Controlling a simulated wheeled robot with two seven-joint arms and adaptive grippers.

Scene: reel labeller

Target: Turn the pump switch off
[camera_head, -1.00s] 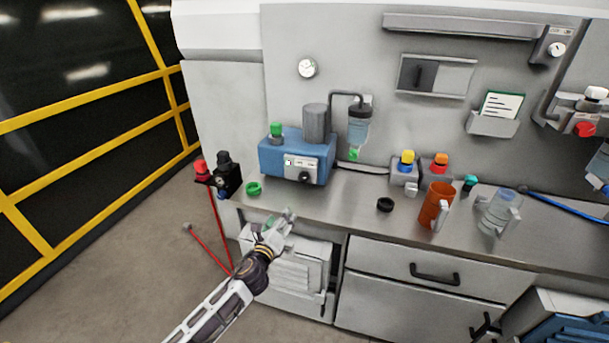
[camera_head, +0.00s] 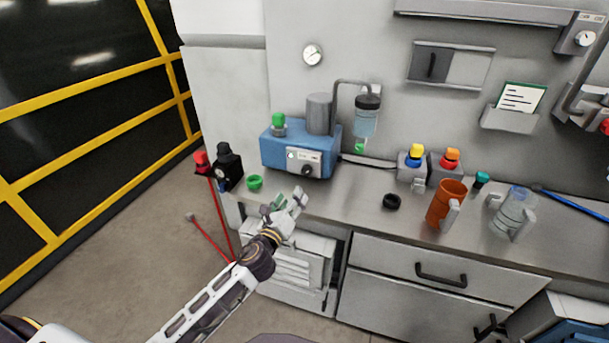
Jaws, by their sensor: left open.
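The blue pump (camera_head: 272,152) stands at the back left of the counter. On its front is a light panel with a dark knob (camera_head: 307,171) and a small switch (camera_head: 291,155); the switch position is too small to tell. A grey cylinder (camera_head: 319,114) and a green cap (camera_head: 278,120) are on top. My left gripper (camera_head: 287,199) is open and empty at the counter's front edge, in front of and below the pump panel, apart from it. My right gripper is not in view.
A green ring (camera_head: 254,182) lies left of the gripper and a black ring (camera_head: 391,201) to its right. An orange jug (camera_head: 447,204) and a clear jug (camera_head: 513,213) stand farther right. A bottle (camera_head: 366,117) hangs beside the pump. The counter (camera_head: 345,196) is clear before the pump.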

